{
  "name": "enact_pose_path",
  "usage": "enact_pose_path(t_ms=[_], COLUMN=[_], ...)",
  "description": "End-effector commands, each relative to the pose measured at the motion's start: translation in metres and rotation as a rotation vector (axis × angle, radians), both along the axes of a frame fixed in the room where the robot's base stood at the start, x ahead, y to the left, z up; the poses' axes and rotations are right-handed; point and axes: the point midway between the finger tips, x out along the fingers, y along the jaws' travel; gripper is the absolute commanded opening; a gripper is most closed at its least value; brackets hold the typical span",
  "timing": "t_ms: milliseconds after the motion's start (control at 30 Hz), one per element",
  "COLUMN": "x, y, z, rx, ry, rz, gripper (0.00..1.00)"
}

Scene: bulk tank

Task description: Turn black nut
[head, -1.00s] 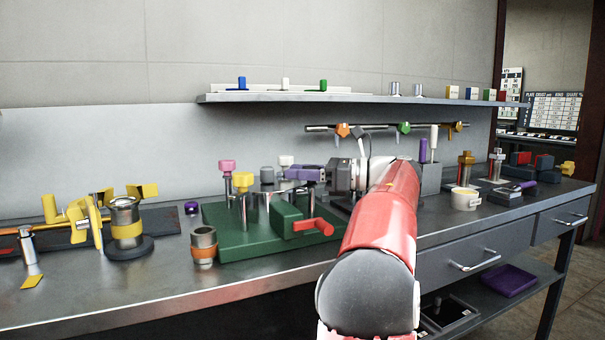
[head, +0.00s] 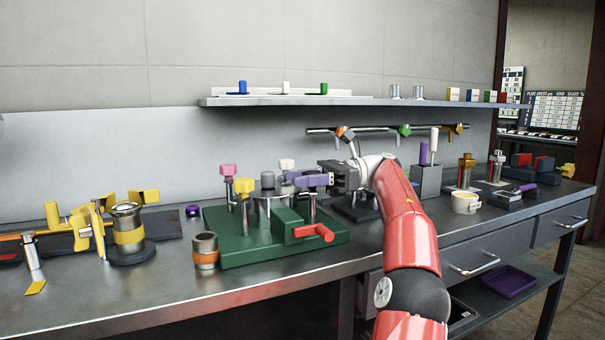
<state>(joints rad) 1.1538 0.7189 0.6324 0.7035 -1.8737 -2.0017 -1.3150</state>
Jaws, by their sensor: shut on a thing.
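My gripper (head: 309,180), with purple parts at its end, reaches in from the right over the front right post (head: 312,209) of the green fixture (head: 235,250). It is shut at the top of this post, where the black nut sits between the fingers. The fingers hide most of the nut, so its angle cannot be told. The other posts carry a pink nut (head: 228,170), a yellow nut (head: 244,186) and a white nut (head: 286,164). A grey knob (head: 267,180) stands in the middle, over a silver cylinder.
A red handle (head: 314,232) sticks out at the fixture's front right. An orange-banded cup (head: 205,251) stands left of the fixture. A yellow-banded cylinder (head: 128,235) is farther left. A grey block with upright tools (head: 427,181) stands to the right.

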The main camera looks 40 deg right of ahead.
Motion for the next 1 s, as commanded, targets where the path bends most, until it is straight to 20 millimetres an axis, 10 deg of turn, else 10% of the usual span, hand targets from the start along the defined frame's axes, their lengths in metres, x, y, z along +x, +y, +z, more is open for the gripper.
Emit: enact_pose_path(t_ms=[933, 1000], x=[-0.0020, -0.0018], y=[0.0021, 0.0022], z=[0.0001, 0.0001], rx=[0.001, 0.001], ry=[0.000, 0.000], rz=[0.113, 0.113], gripper=[0.11, 0.40])
